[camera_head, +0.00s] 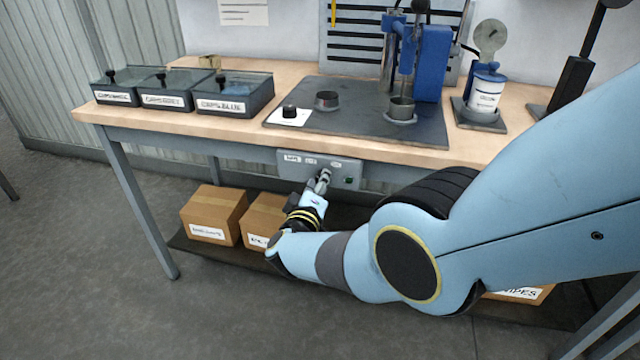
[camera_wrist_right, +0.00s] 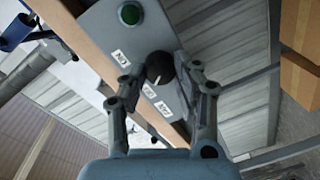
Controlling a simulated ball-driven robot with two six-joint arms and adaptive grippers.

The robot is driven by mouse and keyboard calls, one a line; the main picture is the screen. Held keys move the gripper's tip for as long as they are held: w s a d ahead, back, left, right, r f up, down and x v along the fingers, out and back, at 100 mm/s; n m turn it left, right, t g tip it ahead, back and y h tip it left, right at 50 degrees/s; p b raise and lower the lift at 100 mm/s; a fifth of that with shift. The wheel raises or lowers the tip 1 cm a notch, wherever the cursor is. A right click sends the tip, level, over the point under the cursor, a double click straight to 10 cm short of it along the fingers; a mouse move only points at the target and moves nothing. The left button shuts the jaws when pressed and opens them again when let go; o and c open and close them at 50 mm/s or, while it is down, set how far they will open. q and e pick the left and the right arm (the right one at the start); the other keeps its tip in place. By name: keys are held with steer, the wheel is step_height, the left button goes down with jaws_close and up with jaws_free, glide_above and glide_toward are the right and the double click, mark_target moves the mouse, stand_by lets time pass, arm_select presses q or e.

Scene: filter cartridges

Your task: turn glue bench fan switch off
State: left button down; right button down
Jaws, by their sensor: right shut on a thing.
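The switch panel (camera_head: 288,168) is a grey box under the front edge of the bench, with several small white labels along its top. Its black rotary knob (camera_wrist_right: 159,67) shows in the right wrist view, with a white mark pointing toward the label row; the mark is nearest the middle label (camera_wrist_right: 149,91). In the head view the gripper hides the knob. My left gripper is not in view.
A green button (camera_head: 349,181) sits on the panel, right of the gripper. Cartons (camera_head: 213,213) stand on the lower shelf below. The bench top (camera_head: 250,128) carries lidded bins (camera_head: 232,94), a dark mat (camera_head: 345,130) and a blue press (camera_head: 432,62).

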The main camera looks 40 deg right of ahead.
steer(key=c, duration=1)
jaws_free()
steer(key=shift+o, duration=0.2)
steer(key=shift+r, duration=5)
